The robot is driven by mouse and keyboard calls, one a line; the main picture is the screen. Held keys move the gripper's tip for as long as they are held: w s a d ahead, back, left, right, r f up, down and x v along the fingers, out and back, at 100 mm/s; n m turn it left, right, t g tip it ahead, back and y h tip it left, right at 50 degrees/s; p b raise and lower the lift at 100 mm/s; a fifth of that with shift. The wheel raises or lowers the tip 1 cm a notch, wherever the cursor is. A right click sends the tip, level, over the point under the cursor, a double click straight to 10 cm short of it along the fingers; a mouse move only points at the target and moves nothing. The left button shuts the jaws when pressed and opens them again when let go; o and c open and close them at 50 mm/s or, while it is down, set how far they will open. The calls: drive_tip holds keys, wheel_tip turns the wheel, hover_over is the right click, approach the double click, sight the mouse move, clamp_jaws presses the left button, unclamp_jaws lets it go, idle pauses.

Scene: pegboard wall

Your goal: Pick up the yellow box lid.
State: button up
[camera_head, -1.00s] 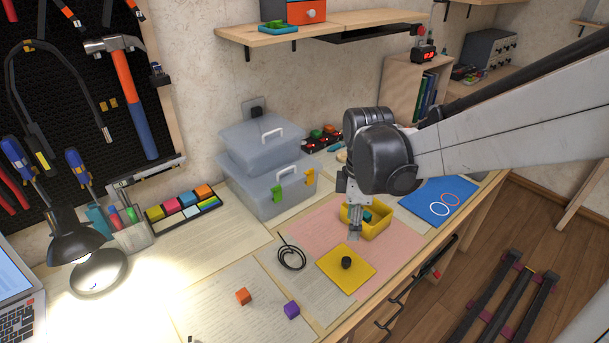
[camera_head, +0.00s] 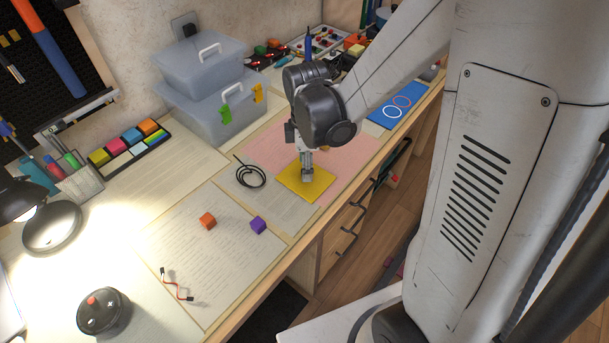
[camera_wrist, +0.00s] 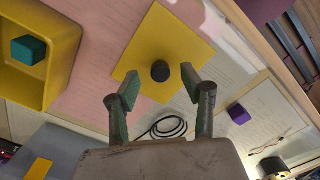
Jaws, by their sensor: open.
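The yellow box lid (camera_head: 291,188) lies flat on the desk, a square plate partly on the pink sheet. Its round black knob (camera_wrist: 160,71) shows at its middle in the wrist view, and the lid (camera_wrist: 178,38) fills the upper centre there. My gripper (camera_head: 306,177) is over the lid and hides the knob in the head view. In the wrist view my gripper (camera_wrist: 160,84) is open, its two fingers apart with the knob between and just beyond their tips. The yellow box (camera_wrist: 62,72) with a teal cube (camera_wrist: 28,50) inside stands at the left there.
A black cable coil (camera_head: 250,175) lies left of the lid. An orange cube (camera_head: 207,221) and a purple cube (camera_head: 258,225) lie on papers nearer the front. Clear stacked bins (camera_head: 212,103) stand behind. The desk's front edge is close to the lid's right side.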

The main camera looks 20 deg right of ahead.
drive_tip(key=shift+f, duration=1.3)
clamp_jaws()
drive_tip(key=shift+r, duration=0.1)
